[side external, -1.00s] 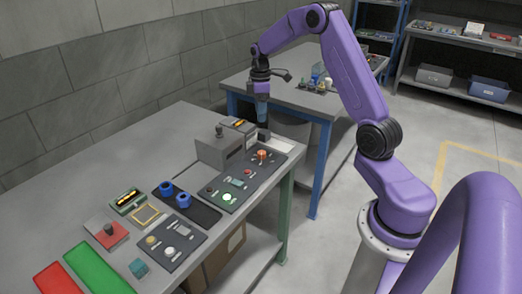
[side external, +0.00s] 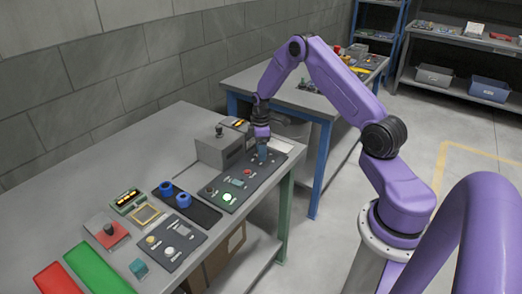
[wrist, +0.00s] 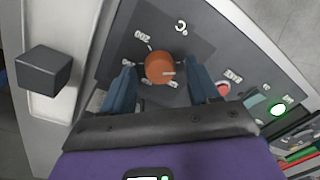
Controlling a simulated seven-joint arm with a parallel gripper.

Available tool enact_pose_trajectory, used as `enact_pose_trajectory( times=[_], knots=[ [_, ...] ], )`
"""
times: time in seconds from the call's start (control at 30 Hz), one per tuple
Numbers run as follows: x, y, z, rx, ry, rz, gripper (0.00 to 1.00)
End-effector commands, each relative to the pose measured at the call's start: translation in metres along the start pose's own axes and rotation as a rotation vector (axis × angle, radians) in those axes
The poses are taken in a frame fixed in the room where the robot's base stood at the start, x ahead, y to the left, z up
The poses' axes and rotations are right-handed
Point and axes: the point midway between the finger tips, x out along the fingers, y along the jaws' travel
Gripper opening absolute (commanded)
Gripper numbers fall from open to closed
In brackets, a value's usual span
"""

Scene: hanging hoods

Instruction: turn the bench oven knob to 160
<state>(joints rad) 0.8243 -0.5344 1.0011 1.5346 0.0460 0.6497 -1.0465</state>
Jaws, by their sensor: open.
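The orange knob (wrist: 160,67) sits on a dark control panel (wrist: 108,62) and shows between my gripper's fingers in the wrist view. White marks ring it; one reads like 200, and the others are too small or hidden to read. A pale line shows on the knob's right side. My gripper (wrist: 158,84) is open, with one blue finger on each side of the knob; I cannot tell whether either touches it. In the side external view my gripper (side external: 262,155) points down at the panel's far end (side external: 284,147) and hides the knob.
A grey box with a black lever (side external: 219,150) is left of my gripper. A red button (side external: 248,171) and a lit green button (side external: 228,197) are nearer on the panel.

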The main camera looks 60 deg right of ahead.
Motion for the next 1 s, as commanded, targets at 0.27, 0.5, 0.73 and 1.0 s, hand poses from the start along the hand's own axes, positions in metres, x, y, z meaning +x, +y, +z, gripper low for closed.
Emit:
enact_pose_trajectory(
  times=[0.27, 0.5, 0.73, 1.0],
  knots=[
    [0.0030, 0.0000, -0.0002, 0.000, 0.000, 0.000, 0.60],
    [0.0028, -0.0001, -0.0002, 0.000, 0.000, 0.000, 0.04],
    [0.0027, -0.0002, -0.0002, 0.010, 0.000, 0.000, 0.04],
    [0.0026, -0.0001, -0.0002, 0.112, 0.005, -0.001, 0.04]
  ],
)
